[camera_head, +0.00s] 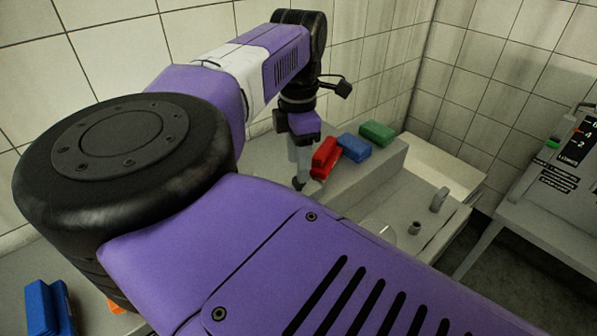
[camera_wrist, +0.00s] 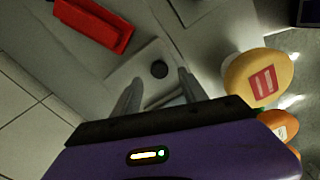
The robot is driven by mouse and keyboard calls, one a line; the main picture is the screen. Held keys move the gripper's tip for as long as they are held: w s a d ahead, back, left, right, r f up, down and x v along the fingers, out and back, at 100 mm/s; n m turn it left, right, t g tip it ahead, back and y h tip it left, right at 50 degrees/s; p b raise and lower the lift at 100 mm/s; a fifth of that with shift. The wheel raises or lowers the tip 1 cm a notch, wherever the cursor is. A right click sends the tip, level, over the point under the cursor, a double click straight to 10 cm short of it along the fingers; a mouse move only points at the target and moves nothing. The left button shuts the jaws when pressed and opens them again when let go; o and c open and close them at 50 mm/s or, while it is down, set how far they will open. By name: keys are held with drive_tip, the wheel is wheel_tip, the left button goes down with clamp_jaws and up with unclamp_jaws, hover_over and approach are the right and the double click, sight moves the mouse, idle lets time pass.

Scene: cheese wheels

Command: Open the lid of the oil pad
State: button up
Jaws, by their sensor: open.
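In the wrist view, a flat grey square plate with a round dark knob (camera_wrist: 159,69) lies ahead of my gripper (camera_wrist: 159,78). It looks like the lid of the oil pad, though I cannot be sure. The knob shows between the two fingertips and nothing is held. I cannot tell the height left between the fingertips and the knob. In the head view my gripper (camera_head: 299,180) points down at the counter, left of a red block (camera_head: 325,158). The plate and knob are not clearly visible there.
The red block also shows in the wrist view (camera_wrist: 95,24). Blue (camera_head: 354,147) and green (camera_head: 377,132) blocks sit on a raised ledge. Yellow (camera_wrist: 258,80) and orange (camera_wrist: 278,124) cheese wheels lie right of my gripper. Blue boxes (camera_head: 48,306) stand lower left. A tiled wall is behind.

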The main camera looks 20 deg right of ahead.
sight(286, 175)
drive_tip(key=shift+f+p, duration=0.3)
drive_tip(key=shift+f, duration=1.7)
drive_tip(key=shift+d, duration=0.1)
clamp_jaws()
